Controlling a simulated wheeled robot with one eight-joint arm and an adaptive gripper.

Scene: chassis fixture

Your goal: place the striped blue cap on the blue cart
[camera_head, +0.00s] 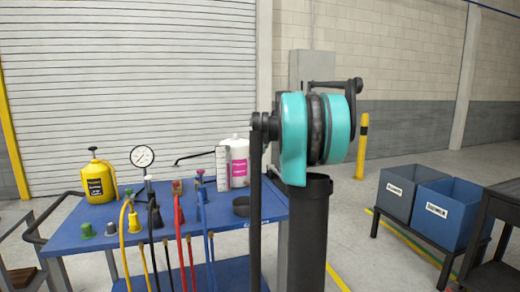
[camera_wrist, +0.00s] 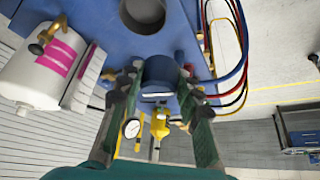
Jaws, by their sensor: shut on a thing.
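The striped blue cap (camera_wrist: 160,72) is dark blue with a pale stripe and shows in the wrist view. My gripper (camera_wrist: 159,80) is shut on it, one finger on each side. The blue cart (camera_head: 72,236) stands at the left in the head view; its blue top also shows in the wrist view (camera_wrist: 95,18), behind the cap. I cannot tell whether the cap touches the cart top. In the head view my teal arm hides the gripper and the cap.
On the cart are a yellow canister (camera_head: 98,184), a gauge (camera_head: 142,157), a white bottle (camera_head: 239,160), a dark ring (camera_head: 241,206), small caps and several hanging hoses. Grey (camera_head: 397,193) and blue (camera_head: 443,214) bins stand right. Some cart top between canister and hoses is bare.

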